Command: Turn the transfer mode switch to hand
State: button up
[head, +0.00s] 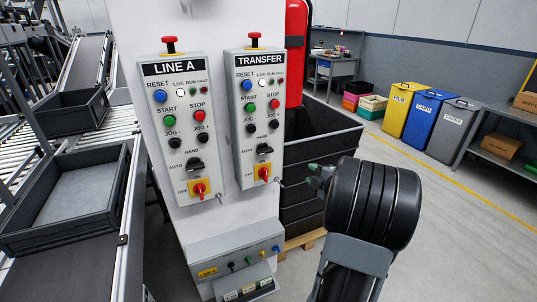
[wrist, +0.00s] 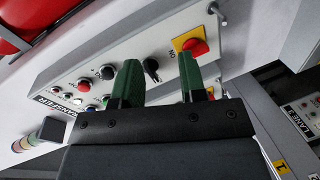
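The TRANSFER panel (head: 243,170) is a light grey box on the right of the white column. Its transfer mode switch (head: 264,150) is a black selector knob below the JOG buttons, with AUTO marked at its left; its setting is too small to tell. In the wrist view the panel appears turned, and the black switch (wrist: 151,70) shows between my fingers. My gripper (head: 318,172), with green fingers, is right of the panel in the head view. In the wrist view my gripper (wrist: 160,83) is open and empty, its fingers apart from the switch.
A red and yellow ON/OFF switch (head: 264,173) sits just below the mode switch. The similar LINE A panel (head: 184,130) is at left. A lower box with coloured knobs (head: 236,255) juts out below. Dark crates (head: 318,150) stand behind at right.

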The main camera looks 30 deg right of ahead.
aim_at(265, 150)
jog(key=a+r+n+t+y, duration=0.2)
jog(key=a+r+n+y, duration=0.2)
jog(key=a+n+y, duration=0.25)
jog(key=d+p+x, duration=0.1)
jog(key=p+x, duration=0.1)
jog(key=x, duration=1.1)
jog(key=shift+w+f+h+p, duration=0.25)
jog(key=shift+w+h+p, duration=0.2)
jog(key=shift+w, duration=0.1)
jog(key=shift+d, duration=0.1)
grip_shut()
